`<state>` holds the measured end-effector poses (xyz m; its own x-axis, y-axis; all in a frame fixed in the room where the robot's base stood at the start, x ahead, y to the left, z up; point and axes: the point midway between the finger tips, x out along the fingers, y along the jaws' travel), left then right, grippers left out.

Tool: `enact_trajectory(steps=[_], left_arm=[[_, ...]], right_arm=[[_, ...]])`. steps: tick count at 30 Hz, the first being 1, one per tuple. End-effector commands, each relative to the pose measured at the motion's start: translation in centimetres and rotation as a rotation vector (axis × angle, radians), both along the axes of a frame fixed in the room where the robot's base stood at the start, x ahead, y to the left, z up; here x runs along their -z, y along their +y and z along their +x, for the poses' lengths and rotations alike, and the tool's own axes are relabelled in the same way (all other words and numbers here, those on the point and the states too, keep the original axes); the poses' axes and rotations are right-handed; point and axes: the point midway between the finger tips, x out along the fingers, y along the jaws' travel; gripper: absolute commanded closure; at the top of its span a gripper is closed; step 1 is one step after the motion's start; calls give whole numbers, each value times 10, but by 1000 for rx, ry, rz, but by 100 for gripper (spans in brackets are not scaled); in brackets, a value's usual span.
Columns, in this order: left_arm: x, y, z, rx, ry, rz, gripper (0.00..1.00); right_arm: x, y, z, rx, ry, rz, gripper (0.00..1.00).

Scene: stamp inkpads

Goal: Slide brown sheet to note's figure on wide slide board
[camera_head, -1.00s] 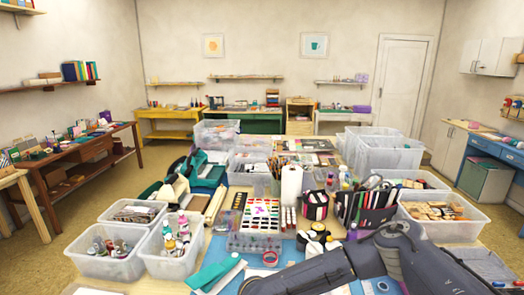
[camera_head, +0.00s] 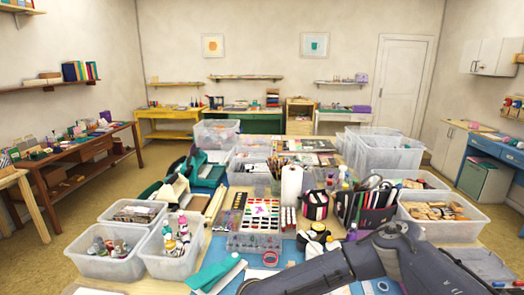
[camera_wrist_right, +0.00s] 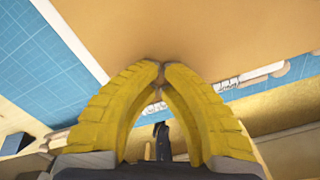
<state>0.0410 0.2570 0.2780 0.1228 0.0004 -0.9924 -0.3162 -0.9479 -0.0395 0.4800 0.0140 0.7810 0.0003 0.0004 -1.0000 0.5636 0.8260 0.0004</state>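In the right wrist view, my right gripper (camera_wrist_right: 162,74) has its yellow fingertips together, with nothing clearly held between them. A large flat tan-brown surface (camera_wrist_right: 205,35), which looks like the brown sheet, fills the top beyond the fingertips. Whether the fingertips touch it I cannot tell. A pale strip with partly hidden dark lettering (camera_wrist_right: 228,84) runs behind the fingers. I cannot make out the note, its figure or the slide board with certainty. In the head view my right arm crosses the lower right and its gripper is not visible. My left gripper is in neither current view.
A blue grid mat (camera_wrist_right: 35,58) lies beside the tan surface. In the head view, a teal-and-white item (camera_head: 215,274), a tape roll (camera_head: 270,258), a paint set (camera_head: 262,212) and a clear bin (camera_head: 172,258) crowd the table near my right arm.

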Motion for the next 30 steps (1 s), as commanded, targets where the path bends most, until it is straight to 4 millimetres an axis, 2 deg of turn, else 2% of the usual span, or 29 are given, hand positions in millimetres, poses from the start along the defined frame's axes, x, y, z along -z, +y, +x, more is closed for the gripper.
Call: enact_trajectory(steps=[14, 30], left_arm=[[0, 0, 0, 0, 0, 0, 56], [0, 0, 0, 0, 0, 0, 56]], right_arm=[[0, 2, -4, -1, 2, 0, 100], [-35, 2, -2, 0, -1, 1, 100]])
